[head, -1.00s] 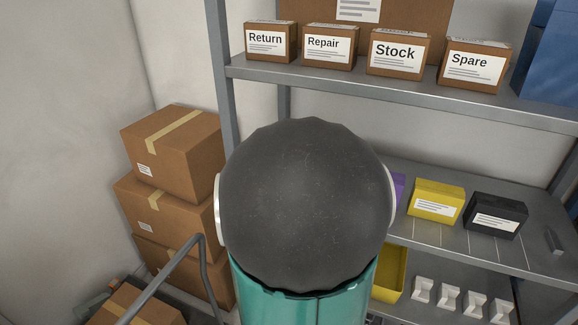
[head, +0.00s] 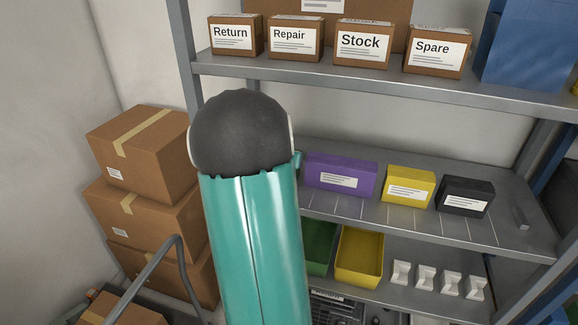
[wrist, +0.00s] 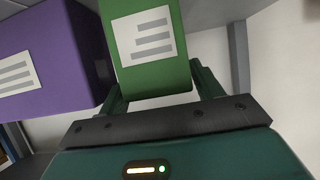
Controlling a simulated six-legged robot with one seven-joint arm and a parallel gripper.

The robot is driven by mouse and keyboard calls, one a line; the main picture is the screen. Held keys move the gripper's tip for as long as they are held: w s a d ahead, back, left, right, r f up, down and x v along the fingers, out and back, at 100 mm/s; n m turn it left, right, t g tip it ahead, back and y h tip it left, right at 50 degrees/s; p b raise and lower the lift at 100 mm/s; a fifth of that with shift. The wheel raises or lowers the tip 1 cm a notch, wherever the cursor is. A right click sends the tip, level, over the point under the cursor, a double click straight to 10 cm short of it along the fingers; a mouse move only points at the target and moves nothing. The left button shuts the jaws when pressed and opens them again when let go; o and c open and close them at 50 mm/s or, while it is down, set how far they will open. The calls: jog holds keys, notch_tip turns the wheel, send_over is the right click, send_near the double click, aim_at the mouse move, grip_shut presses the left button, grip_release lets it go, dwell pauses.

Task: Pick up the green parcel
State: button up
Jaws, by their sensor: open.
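The green parcel (wrist: 146,46), a box with a white label, stands upright in the wrist view. My gripper (wrist: 156,88) is open, with one finger on each side of the parcel's near end. I cannot tell whether the fingers touch it. In the head view my teal arm with its dark round joint hides the green parcel. Only a small teal bit, seemingly of my gripper, shows beside the arm, left of the purple parcel.
The purple parcel (head: 340,176) is close by and also shows left of the green one in the wrist view (wrist: 45,60). Yellow (head: 408,186) and black (head: 465,196) parcels share its shelf. Labelled boxes (head: 361,45) stand on the shelf above. Cartons (head: 140,150) are stacked at left.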

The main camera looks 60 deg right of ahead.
jog(key=shift+x, duration=0.75)
jog(key=c, duration=0.8)
jog(key=shift+r, duration=0.1)
